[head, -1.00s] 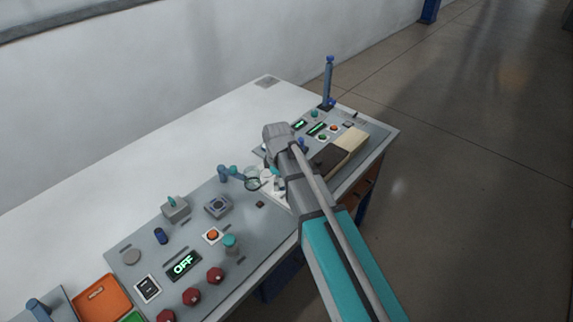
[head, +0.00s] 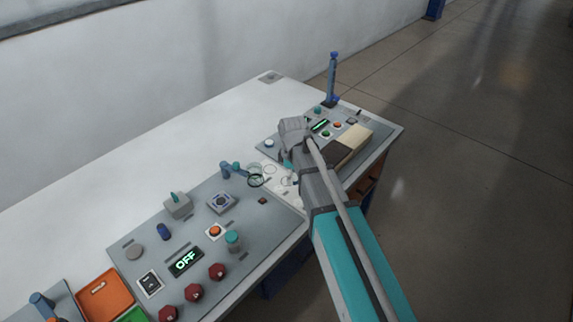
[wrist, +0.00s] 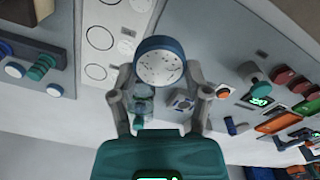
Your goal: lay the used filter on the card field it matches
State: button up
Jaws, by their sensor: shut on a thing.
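My gripper (wrist: 160,72) is shut on the used filter (wrist: 160,62), a round disc with a white, dark-speckled face and a blue rim, held between the two fingertips. The card (wrist: 113,22) is a white strip with several ringed round fields, left of and behind the filter in the wrist view. The filter appears apart from the card, and it covers part of the surface behind it. In the head view the card (head: 270,169) lies between the two grey panels, partly hidden by my arm. The gripper and filter are mostly hidden there.
A magnifier ring (head: 255,180) on a blue stand is beside the card. The left panel (head: 200,245) carries red knobs, an OFF display (head: 186,262) and a teal-capped jar (head: 233,240). The white tabletop behind is clear.

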jog(key=shift+w+a+f, duration=0.1)
jog(key=w+f+b, duration=0.2)
jog(key=w, duration=0.2)
jog(key=w+a+f+b, duration=0.1)
jog(key=w+f+b, duration=0.2)
jog(key=w, duration=0.1)
jog(key=w+a+f+b, duration=0.1)
jog(key=w+f+b, duration=0.2)
jog(key=w, duration=0.1)
jog(key=shift+w+a+f, duration=0.1)
jog(key=shift+w+a, duration=0.05)
jog(key=shift+w, duration=0.1)
jog(key=shift+w+f+b, duration=0.25)
jog(key=shift+w+b, duration=0.2)
jog(key=shift+w, duration=0.1)
jog(key=shift+f+b, duration=3)
jog(key=shift+f, duration=0.05)
jog(key=shift+s+f+b, duration=0.15)
jog(key=shift+f+b, duration=0.3)
jog(key=shift+b, duration=0.05)
dwell(1.8)
jog(key=o, duration=1.1)
